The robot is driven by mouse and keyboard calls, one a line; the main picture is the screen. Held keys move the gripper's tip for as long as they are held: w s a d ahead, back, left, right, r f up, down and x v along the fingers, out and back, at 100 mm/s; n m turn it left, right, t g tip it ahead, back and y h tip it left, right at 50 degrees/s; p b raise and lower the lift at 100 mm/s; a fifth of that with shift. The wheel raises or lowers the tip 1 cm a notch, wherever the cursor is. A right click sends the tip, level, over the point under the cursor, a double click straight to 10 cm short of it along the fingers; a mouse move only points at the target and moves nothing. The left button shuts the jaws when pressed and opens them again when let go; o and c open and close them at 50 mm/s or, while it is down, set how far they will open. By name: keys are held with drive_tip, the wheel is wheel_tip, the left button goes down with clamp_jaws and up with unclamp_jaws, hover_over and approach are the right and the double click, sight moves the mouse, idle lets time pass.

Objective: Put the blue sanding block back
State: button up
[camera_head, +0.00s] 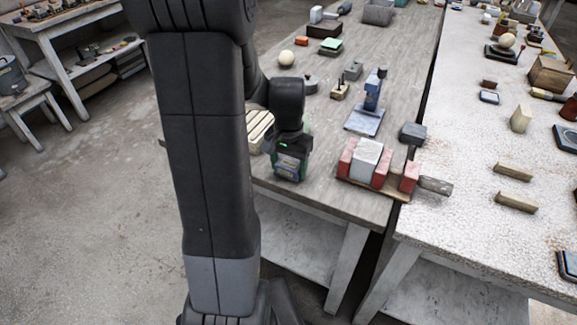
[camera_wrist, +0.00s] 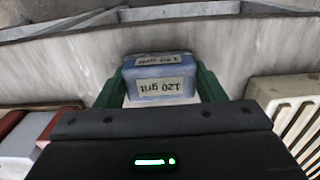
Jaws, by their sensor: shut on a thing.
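The blue sanding block (camera_wrist: 160,78), with "120 grit" labels reading upside down, sits between the green fingers of my gripper (camera_wrist: 160,90) in the wrist view. The fingers press its two sides. I cannot tell whether the blue block touches the table.
A cream slatted thing (camera_head: 260,128) stands close left of my gripper; it also shows in the wrist view (camera_wrist: 290,105). A blue stand (camera_head: 370,97) and a dark grey block (camera_head: 413,133) are behind the holder. A speckled table (camera_head: 465,150) stands to the right.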

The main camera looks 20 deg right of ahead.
sight(289, 164)
drive_tip(key=shift+f, duration=0.25)
drive_tip(key=shift+f, duration=0.15)
drive_tip(key=o, duration=1)
drive_tip(key=shift+o, duration=0.2)
wheel_tip(289, 164, up, 12)
drive_tip(key=shift+r+p, duration=0.25)
drive_tip(key=shift+p, duration=0.2)
